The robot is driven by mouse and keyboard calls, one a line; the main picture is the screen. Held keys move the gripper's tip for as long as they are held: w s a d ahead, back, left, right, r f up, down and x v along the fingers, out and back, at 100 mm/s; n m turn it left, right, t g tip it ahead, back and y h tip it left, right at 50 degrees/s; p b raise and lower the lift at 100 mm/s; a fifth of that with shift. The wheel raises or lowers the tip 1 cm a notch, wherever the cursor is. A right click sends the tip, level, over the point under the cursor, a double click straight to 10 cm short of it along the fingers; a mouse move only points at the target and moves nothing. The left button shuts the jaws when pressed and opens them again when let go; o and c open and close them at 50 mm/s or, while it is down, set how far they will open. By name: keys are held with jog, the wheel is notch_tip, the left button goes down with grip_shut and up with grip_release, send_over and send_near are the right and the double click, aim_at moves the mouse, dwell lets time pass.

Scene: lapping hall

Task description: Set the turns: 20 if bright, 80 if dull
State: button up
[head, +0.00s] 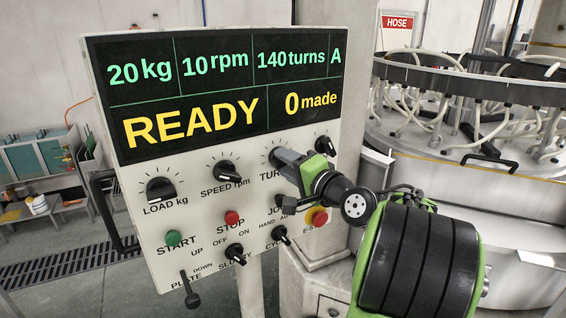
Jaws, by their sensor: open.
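The control panel (190,225) faces me, its display (220,90) reading 20 kg, 10 rpm, 140 turns, A, READY and 0 made. The turns knob (274,155) is mostly hidden behind my gripper (281,157), which is at the knob; I cannot tell whether the fingers touch it. Its pointer and most of its label are covered. My gripper is open. No workpiece whose surface is bright or dull can be made out.
The load knob (160,189), speed knob (227,171) and a further knob (325,146) flank it. Below are the green start button (174,238), red stop button (232,217) and slurry switch (235,254). A large round machine (480,90) with hoses stands right.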

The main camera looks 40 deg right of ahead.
jog(key=shift+w, duration=0.1)
grip_shut()
